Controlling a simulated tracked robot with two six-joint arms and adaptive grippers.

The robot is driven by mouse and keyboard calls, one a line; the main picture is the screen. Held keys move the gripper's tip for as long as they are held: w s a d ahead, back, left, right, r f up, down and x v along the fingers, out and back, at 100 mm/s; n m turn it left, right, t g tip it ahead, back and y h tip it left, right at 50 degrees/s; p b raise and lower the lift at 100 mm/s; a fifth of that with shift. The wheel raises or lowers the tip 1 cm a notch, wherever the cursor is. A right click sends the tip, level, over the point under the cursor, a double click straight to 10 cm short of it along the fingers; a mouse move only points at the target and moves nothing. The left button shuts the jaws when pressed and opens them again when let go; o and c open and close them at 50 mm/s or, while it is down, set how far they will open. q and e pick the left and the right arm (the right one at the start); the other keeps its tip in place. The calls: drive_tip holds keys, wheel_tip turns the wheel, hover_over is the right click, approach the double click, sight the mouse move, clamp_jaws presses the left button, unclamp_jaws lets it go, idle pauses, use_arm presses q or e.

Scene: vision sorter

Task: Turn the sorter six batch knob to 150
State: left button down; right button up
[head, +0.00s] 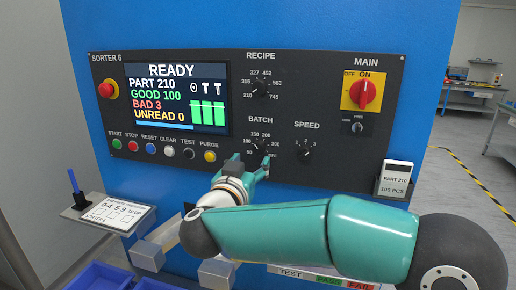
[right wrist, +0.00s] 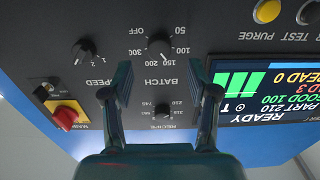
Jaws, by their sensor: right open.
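The batch knob (right wrist: 160,46) is a small black dial with a pale pointer line, on the dark sorter 6 panel (head: 340,75). In the right wrist view, the panel is upside down, and 50, 100, 150, 200, 300 and OFF surround the knob. The pointer seems to slant toward the lower right, but I cannot tell its exact number. In the head view, my right gripper partly covers this dial. My right gripper (right wrist: 162,88) is open and empty, its two fingers apart below the knob in its wrist view, not around it. My left gripper is not in view.
The speed knob (head: 305,152) and recipe knob (head: 260,88) are close by. A red main switch (head: 366,92), push buttons (head: 168,151) and a red stop button (head: 106,89) share the panel. A card reading PART 210, 100 PCS (head: 396,180) is at the lower right.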

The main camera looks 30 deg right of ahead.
sight(258, 151)
drive_tip(key=p+x, duration=0.1)
drive_tip(key=x, duration=0.5)
clamp_jaws()
drive_tip(key=shift+m, duration=1)
unclamp_jaws()
drive_tip(key=shift+a, duration=0.1)
drive_tip(key=v, duration=1.2)
